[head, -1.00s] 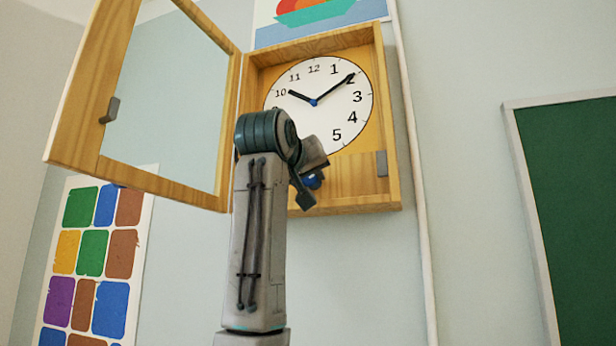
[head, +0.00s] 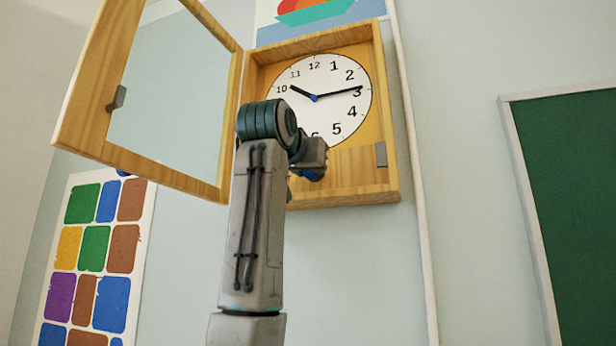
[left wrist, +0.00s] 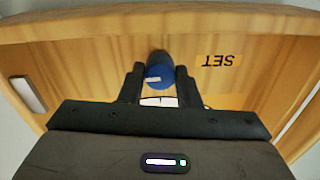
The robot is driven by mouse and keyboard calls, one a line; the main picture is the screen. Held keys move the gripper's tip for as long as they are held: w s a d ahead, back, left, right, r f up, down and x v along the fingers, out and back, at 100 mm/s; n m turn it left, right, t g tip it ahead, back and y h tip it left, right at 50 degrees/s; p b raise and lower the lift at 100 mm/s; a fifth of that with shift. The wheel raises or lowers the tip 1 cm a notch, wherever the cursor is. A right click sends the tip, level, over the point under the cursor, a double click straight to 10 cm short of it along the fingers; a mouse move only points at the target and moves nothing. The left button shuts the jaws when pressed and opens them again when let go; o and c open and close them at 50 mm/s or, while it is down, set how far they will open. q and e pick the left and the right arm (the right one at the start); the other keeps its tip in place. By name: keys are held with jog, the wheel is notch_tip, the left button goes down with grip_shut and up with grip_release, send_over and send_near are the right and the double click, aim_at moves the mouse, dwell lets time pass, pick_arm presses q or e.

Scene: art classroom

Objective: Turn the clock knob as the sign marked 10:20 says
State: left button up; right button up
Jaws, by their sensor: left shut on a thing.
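The wooden wall clock (head: 388,120) hangs with its glass door (head: 105,150) swung open to the left. On its white face (head: 335,105), the short hand points near 10 and the long hand at about 3. My left gripper (head: 312,168) is at the lower part of the case, partly hidden by my arm in the head view. In the left wrist view my left gripper (left wrist: 160,80) is shut on the blue knob (left wrist: 160,76), next to an orange SET label (left wrist: 219,61). No sign marked 10:20 shows. My right gripper is not in view.
The open door stands close to the left of my arm. A poster of coloured blocks (head: 102,240) is on the wall at left, a green board (head: 570,190) at right. A pale pipe (head: 412,150) runs down beside the clock. The wall below the clock is bare.

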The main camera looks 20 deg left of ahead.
pick_arm(q)
jog(key=m+b, duration=0.1)
jog(key=m, duration=0.2)
jog(key=shift+f+m, duration=0.1)
jog(key=shift+m, duration=0.2)
jog(key=shift+m+b, duration=0.65)
jog(key=shift+m, duration=0.75)
jog(key=o, duration=1)
jog(key=s+b, duration=0.6)
jog(key=s, duration=0.4)
jog(key=shift+s+a, duration=0.15)
jog(key=shift+s, duration=0.2)
